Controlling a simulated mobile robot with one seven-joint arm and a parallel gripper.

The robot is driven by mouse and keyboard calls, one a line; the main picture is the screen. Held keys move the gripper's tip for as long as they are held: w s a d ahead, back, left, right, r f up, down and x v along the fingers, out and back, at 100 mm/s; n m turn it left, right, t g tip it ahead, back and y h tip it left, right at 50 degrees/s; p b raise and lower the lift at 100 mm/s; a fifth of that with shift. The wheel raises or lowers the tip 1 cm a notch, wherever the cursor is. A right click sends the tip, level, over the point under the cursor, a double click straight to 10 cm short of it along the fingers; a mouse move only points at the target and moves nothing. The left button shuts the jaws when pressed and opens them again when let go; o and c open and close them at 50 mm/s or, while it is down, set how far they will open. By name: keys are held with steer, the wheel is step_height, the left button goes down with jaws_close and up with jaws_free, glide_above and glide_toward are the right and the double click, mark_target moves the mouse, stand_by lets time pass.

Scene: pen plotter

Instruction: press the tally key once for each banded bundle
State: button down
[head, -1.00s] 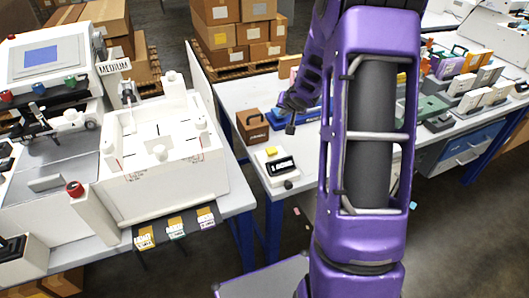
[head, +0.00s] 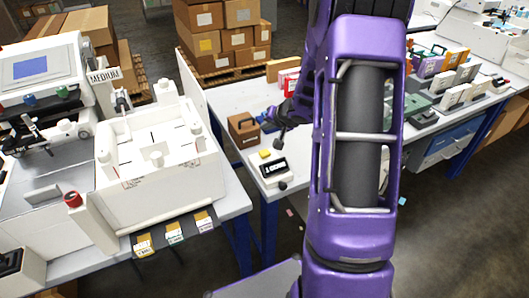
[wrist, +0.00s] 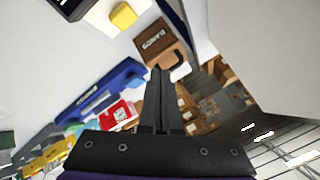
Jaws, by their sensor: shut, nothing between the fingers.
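The tally counter is a white box (head: 286,181) with a black display (head: 275,167) and a yellow key (head: 265,153), at the front left of the right-hand table. The yellow key also shows at the top of the wrist view (wrist: 124,15). My gripper (head: 280,146) is shut and empty, above the table just behind and right of the key and apart from it. Its fingertips also show in the wrist view (wrist: 161,73). Several upright packs (head: 458,79) stand at the right of the table; I cannot tell which are banded. The display digits are too small to read.
A brown box marked BANDS (head: 244,129) stands just behind the counter, close to my gripper. A blue item (wrist: 100,92) and a red pack (wrist: 115,112) lie nearby. The white plotter (head: 160,185) fills the left table, with several card packs (head: 174,233) at its front edge.

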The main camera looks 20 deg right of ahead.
steer(key=b, duration=0.2)
glide_above(266, 154)
step_height(266, 154, down, 4)
steer(key=shift+f, duration=0.15)
steer(key=shift+f+b, duration=0.75)
steer(key=shift+b, duration=0.4)
steer(key=shift+f+b, duration=0.55)
steer(key=shift+f, duration=0.55)
steer(key=shift+f, duration=0.15)
steer(key=shift+f, duration=0.25)
steer(key=shift+f+b, duration=0.3)
steer(key=shift+f, duration=0.3)
stand_by(0.6)
steer(key=shift+r+p, duration=1.05)
steer(key=shift+p, duration=0.3)
